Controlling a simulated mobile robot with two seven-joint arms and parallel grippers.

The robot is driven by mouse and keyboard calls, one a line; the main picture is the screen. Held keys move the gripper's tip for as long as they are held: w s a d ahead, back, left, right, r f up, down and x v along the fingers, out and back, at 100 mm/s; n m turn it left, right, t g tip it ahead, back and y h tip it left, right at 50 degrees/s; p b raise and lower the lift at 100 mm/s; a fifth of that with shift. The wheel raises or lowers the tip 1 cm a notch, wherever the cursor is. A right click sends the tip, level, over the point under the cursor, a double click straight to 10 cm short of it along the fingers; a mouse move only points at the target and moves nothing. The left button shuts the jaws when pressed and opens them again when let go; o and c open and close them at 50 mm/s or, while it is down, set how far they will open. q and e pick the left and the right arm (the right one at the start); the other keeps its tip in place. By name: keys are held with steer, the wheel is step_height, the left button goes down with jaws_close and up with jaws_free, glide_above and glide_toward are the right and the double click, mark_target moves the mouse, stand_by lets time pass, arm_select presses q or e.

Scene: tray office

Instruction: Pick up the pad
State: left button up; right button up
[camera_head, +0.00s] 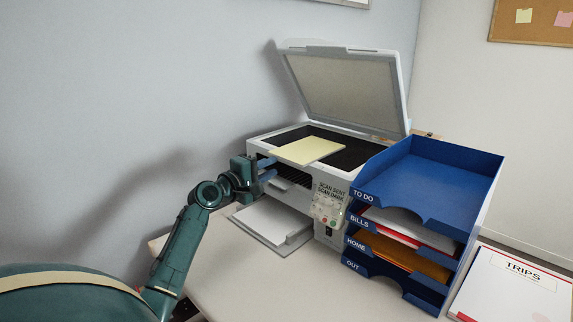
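The pad (308,150) is pale yellow and lies flat on the dark glass of the open scanner (346,151). Its left end reaches to the scanner's left front edge. My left gripper (268,169) is at the scanner's left front, just below and left of the pad's left end. Its two blue fingers are apart with a gap between them, and nothing shows between them. I cannot tell whether the upper finger touches the scanner. My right gripper is not in view.
The scanner lid (345,88) stands raised at the back. A blue tray stack (432,178) with labelled levels stands close on the right, holding papers and folders. A white TRIPS binder (515,285) lies at far right. The front desk (270,285) is clear.

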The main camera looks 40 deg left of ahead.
arm_select(q)
steer(key=shift+w+d+b, duration=0.1)
steer(key=shift+w+b, duration=0.5)
steer(key=shift+w, duration=2.4)
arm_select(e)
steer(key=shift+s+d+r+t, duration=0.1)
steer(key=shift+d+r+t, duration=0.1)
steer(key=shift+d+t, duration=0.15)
arm_select(q)
steer(key=c, duration=0.4)
steer(key=shift+f, duration=0.15)
jaws_close()
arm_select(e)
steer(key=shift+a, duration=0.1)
